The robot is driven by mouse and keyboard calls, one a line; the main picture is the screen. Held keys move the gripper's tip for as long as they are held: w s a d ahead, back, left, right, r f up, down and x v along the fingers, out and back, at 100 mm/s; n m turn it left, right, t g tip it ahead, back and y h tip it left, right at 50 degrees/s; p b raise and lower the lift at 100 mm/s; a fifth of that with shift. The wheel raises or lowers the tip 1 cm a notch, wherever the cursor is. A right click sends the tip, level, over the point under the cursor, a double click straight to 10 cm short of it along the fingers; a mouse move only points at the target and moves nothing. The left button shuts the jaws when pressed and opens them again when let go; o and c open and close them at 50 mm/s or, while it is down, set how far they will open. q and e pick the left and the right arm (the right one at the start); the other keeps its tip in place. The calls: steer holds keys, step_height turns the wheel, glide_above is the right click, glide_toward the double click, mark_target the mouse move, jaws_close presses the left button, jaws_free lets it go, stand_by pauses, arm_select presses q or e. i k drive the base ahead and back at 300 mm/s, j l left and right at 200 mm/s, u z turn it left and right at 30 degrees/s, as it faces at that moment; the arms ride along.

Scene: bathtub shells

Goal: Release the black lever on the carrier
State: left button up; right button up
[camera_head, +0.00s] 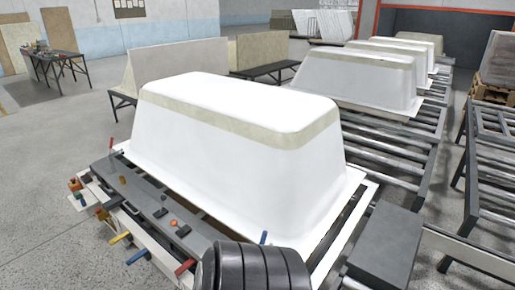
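The carrier (143,206) is a frame with a dark grey front beam, below a large white upturned bathtub shell (235,135). Several coloured handles sit along it, including a red one (185,266), a blue one (137,257), and a yellow one (120,238). Two small black pieces, one (160,212) left of an orange-red knob (174,222) and one (183,231) right of it, lie on the beam. I cannot tell which, if either, is the black lever. Neither of my grippers shows. A dark ribbed cylinder, probably part of my arm, hides the carrier's near corner.
A grey block (385,245) stands at the carrier's right. Roller conveyors (390,150) run behind, bearing more white shells (360,80). A cluttered table (55,60) stands far left. The floor (40,150) left of the carrier is clear.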

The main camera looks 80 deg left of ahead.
mark_target(163, 197)
steer(key=u, duration=3.35)
steer(key=i+j, duration=0.2)
steer(key=i, duration=0.2)
steer(key=i+j, duration=0.25)
steer(key=i, duration=0.2)
steer(key=i+j+u, duration=0.1)
steer(key=i, duration=0.3)
steer(key=i+j, duration=0.25)
steer(key=i, duration=0.2)
steer(key=i+j, duration=0.2)
steer(key=i, duration=0.25)
steer(key=i+j+z, duration=0.1)
steer(key=z, duration=1.2)
